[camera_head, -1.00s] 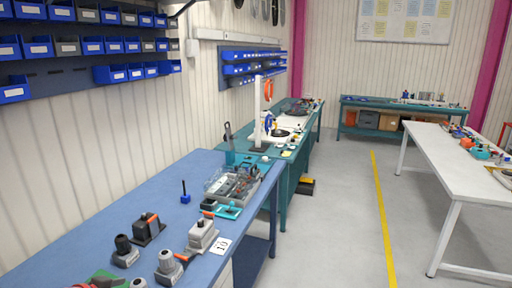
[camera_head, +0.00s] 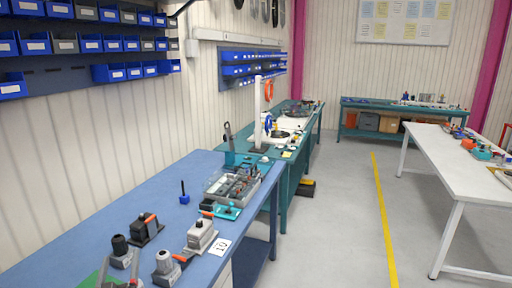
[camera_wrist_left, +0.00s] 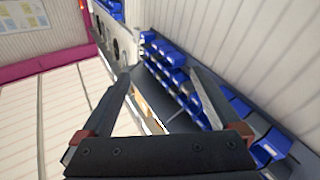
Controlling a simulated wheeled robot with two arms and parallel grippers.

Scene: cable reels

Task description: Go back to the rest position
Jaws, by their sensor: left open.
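Beyond the fingers, the wrist view is tilted and shows the wall and blue bins. My right gripper is in neither view.
Dark and grey connector parts (camera_head: 167,267) stand on the bench close to the left gripper. A grey tray (camera_head: 212,190) of parts lies farther back. Blue wall bins (camera_head: 85,44) hang above. Open floor (camera_head: 335,215) lies right of the bench, before a white table (camera_head: 445,165).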

